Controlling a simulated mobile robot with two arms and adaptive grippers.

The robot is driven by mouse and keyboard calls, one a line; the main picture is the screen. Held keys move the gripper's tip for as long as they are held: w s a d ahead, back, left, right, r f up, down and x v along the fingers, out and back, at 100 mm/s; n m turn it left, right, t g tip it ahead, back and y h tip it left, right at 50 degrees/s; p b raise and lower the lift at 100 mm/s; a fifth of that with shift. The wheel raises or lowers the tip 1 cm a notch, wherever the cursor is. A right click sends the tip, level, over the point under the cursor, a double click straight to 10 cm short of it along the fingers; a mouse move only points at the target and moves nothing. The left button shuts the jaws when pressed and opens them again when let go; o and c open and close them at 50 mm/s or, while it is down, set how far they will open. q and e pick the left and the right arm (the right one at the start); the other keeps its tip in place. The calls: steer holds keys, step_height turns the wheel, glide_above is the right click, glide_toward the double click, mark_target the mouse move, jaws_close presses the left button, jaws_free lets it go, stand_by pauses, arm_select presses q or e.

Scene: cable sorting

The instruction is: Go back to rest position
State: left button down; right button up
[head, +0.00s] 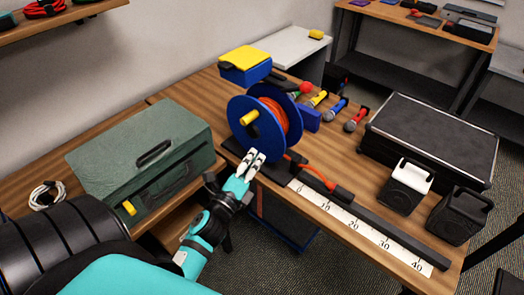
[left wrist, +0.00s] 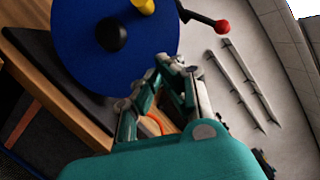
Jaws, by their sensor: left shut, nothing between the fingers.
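My left gripper (head: 254,158) reaches in from the left in the head view, with its fingers just in front of the lower part of a blue cable reel (head: 243,112). It is shut and empty. In the left wrist view the fingers (left wrist: 162,62) stand near the lower right edge of the blue reel disc (left wrist: 85,60). I cannot tell whether they touch it. The reel carries orange cable (head: 277,113), and a loose orange-red end (head: 316,173) lies on the table beside it. My right gripper is not in either view.
A green toolbox (head: 140,150) and a coiled white cable (head: 47,195) are at left. Several microphones (head: 336,110), a black case (head: 432,140) and two small speakers (head: 406,186) are at right. A marked ruler strip (head: 360,232) lies along the table's front edge. Floor is free in front.

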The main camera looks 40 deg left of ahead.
arm_select(q)
steer(key=s+d+f+n+g+h, duration=0.1)
steer(key=s+d+f+n+g, duration=0.25)
steer(key=f, duration=0.85)
steer(key=s+d+f+n+g, duration=0.2)
steer(key=s+f+n+g, duration=0.15)
steer(key=f, duration=0.95)
steer(key=s+d+f+n+g+h, duration=0.1)
steer(key=s+d+f+n+g, duration=0.2)
steer(key=f, duration=0.9)
steer(key=s+f+n+g, duration=0.2)
steer(key=s+f, duration=0.3)
steer(key=s, duration=0.4)
steer(key=s+d+f+n+g, duration=0.1)
steer(key=s+f+n+g, duration=0.2)
steer(key=s+f, duration=0.3)
steer(key=s+f+n+g, duration=0.3)
steer(key=s+f, duration=0.3)
steer(key=s, duration=0.7)
steer(key=shift+s+d+n+h, duration=0.2)
steer(key=shift+n+h, duration=0.1)
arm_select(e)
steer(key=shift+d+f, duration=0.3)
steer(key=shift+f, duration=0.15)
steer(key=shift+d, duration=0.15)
